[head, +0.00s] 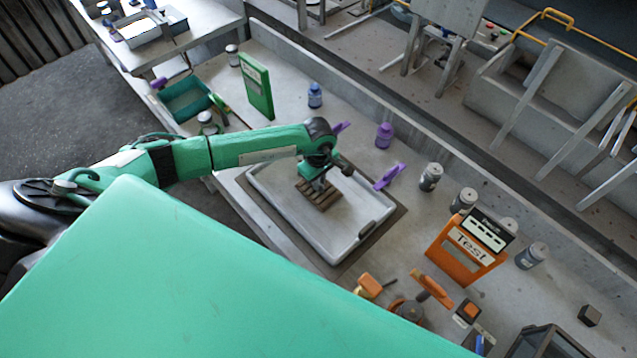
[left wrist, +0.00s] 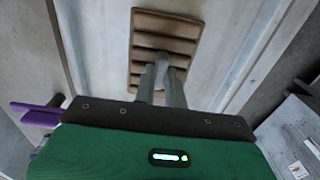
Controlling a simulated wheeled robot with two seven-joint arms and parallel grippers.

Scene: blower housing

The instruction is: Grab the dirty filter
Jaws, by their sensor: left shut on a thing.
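The dirty filter (head: 318,194) is a brown ribbed rectangular panel over the grey tray (head: 285,222) in the head view. It fills the upper middle of the left wrist view (left wrist: 150,72). My left gripper (head: 322,184) reaches down onto it from above. In the left wrist view the two fingers (left wrist: 163,80) are close together, shut on a grip at the filter's middle. I cannot tell whether the filter touches the tray floor. My right gripper is not in view.
Purple clips (head: 390,177) sit near the tray's right rim. Grey jars (head: 430,177), a purple bottle (head: 384,135) and a blue bottle (head: 315,95) stand behind it. An orange "Test" holder (head: 464,250) stands at right, a green board (head: 256,86) at back left.

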